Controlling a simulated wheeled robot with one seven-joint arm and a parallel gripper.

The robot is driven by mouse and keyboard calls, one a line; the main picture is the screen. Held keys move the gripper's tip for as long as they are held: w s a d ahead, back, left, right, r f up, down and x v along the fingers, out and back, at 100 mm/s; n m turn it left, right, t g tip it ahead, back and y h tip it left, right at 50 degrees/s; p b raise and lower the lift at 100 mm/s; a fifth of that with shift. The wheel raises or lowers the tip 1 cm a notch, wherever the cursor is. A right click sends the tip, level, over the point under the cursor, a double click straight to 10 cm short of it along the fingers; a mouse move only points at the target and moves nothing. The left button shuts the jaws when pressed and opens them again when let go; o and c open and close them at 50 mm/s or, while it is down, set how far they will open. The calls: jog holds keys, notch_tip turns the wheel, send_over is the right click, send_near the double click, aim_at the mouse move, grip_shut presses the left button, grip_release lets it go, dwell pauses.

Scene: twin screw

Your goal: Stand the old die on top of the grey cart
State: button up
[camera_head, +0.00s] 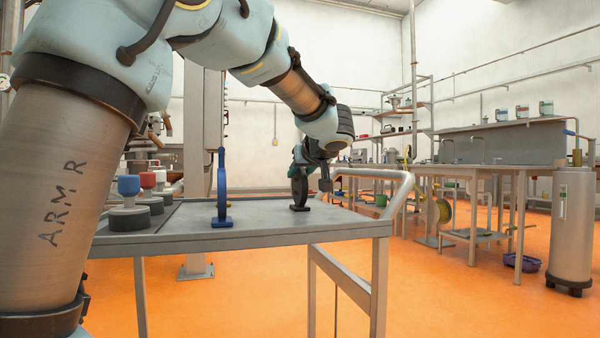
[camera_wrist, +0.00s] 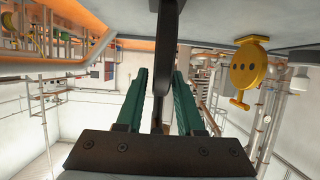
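The grey cart (camera_head: 262,229) stands in front of me with a flat top and a tubular handle at its right end. A dark upright die (camera_head: 300,188) stands on its foot on the right half of the top. My gripper (camera_head: 300,165) is at its upper part. In the wrist view the two green fingers (camera_wrist: 162,72) lie on either side of the dark die (camera_wrist: 167,40); whether they touch it is unclear. A blue ring-shaped piece (camera_head: 221,190) stands to the left, apart. A yellow disc (camera_wrist: 249,68) with holes also shows in the wrist view.
Several grey weights with coloured knobs (camera_head: 130,204) stand at the cart's left end, partly behind my arm. A metal post (camera_head: 204,110) rises behind the cart. Benches (camera_head: 500,168) and a steel cylinder (camera_head: 572,220) are at the right. Bare cart top lies between the blue piece and the dark die.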

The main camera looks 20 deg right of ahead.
jog(key=shift+o, duration=0.8)
jog(key=shift+s+r, duration=0.1)
jog(key=shift+r, duration=0.1)
jog(key=p+v, duration=0.3)
jog(key=v, duration=0.9)
